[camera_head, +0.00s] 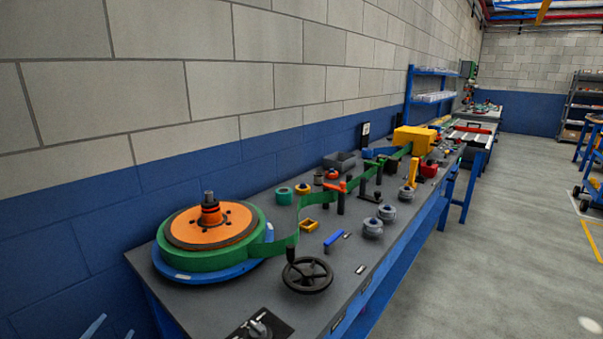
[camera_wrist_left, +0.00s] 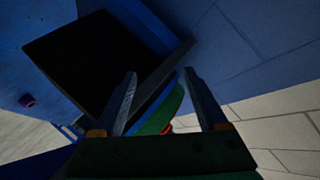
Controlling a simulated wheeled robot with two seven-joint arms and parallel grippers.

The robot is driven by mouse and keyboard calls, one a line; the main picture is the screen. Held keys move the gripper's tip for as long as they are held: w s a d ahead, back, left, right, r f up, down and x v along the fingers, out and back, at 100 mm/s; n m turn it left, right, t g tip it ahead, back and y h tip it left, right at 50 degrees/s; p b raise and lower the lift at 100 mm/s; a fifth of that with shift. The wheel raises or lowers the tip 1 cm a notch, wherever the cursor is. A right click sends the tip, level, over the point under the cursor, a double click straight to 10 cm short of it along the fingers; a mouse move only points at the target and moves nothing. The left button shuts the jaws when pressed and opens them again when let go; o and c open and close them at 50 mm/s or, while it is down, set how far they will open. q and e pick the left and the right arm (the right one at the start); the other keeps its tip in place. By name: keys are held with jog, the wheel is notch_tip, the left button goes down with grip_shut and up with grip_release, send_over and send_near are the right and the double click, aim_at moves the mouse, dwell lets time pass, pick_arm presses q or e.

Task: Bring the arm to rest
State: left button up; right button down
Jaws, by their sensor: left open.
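My left gripper (camera_head: 112,331) shows only by its fingertips at the bottom left corner of the head view, low beside the near left end of the workbench (camera_head: 262,293). In the left wrist view its two fingers (camera_wrist_left: 163,98) stand apart with nothing gripped between them. Beyond them the green reel edge (camera_wrist_left: 164,119) shows, along with a dark panel under the bench. The rest of the left arm is out of the head view. My right gripper is in neither view.
An orange and green reel (camera_head: 210,226) sits at the near end of the bench. A black handwheel (camera_head: 307,275) and several small parts lie further along. A block wall (camera_head: 130,92) runs close behind the bench. Open floor (camera_head: 500,258) lies to the right.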

pick_arm(q)
jog(key=s+d+f+n+g, duration=0.1)
jog(key=s+d+f+g, duration=0.1)
jog(key=s+f, duration=0.35)
jog(key=s+d+f+g, duration=0.2)
jog(key=f, duration=0.7)
jog(key=s+d+f+n+g+h, duration=0.1)
jog(key=s+d+f+g, duration=0.3)
jog(key=s+f, duration=0.45)
jog(key=s+d+f+n+g+h, duration=0.1)
jog(key=s+d+f+h, duration=0.1)
jog(key=s+d+f, duration=0.55)
jog(key=s+d+f+g+p, duration=0.1)
jog(key=s+d, duration=0.3)
jog(key=s, duration=0.4)
jog(key=s+d+f+g+h+p, duration=0.1)
jog(key=s+d+f+g, duration=0.1)
jog(key=s, duration=0.7)
jog(key=shift+s+d+g, duration=0.2)
jog(key=shift+d+g, duration=0.3)
jog(key=shift+d, duration=0.75)
